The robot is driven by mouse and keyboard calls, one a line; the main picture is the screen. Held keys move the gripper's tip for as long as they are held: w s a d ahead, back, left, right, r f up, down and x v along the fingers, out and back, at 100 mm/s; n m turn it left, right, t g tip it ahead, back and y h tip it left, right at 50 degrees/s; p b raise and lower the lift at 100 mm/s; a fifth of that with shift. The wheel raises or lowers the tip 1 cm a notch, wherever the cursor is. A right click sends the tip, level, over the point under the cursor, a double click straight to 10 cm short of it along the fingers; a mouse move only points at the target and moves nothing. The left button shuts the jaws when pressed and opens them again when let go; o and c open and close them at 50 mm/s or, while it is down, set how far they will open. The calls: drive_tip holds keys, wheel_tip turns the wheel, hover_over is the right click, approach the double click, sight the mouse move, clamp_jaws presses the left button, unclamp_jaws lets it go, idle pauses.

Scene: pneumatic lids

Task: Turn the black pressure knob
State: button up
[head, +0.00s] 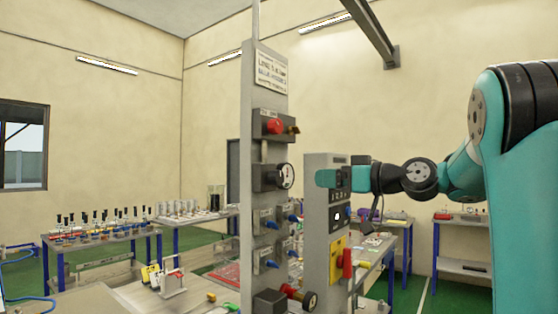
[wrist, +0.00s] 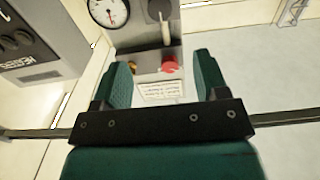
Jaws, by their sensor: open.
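A grey upright panel (head: 250,200) stands in the middle of the head view. It carries a red knob (head: 275,126), a round white gauge (head: 286,176) and blue-handled valves (head: 271,264). In the wrist view the panel appears upside down, with the gauge (wrist: 109,12) at the top left and the red knob (wrist: 170,63) between my fingers. A dark rounded part, possibly the black pressure knob (wrist: 159,9), is beside the gauge, cut by the top edge. My gripper (wrist: 162,75) is open and empty, facing the panel. Contact with the panel is not visible.
A grey control box (head: 316,220) with a yellow plate and red handle (head: 347,263) stands close right of the panel; it shows at left in the wrist view (wrist: 40,40). Benches with bottles (head: 100,232) and parts stand behind. Low parts stick out at the panel's foot.

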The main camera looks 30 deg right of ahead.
sight(280, 176)
drive_tip(key=p+x, duration=0.6)
drive_tip(key=x, duration=0.7)
drive_tip(key=shift+w+a+r, duration=0.1)
drive_tip(key=shift+w, duration=0.2)
drive_tip(key=shift+w+a, duration=0.15)
drive_tip(key=shift+w, duration=0.35)
drive_tip(key=c, duration=0.9)
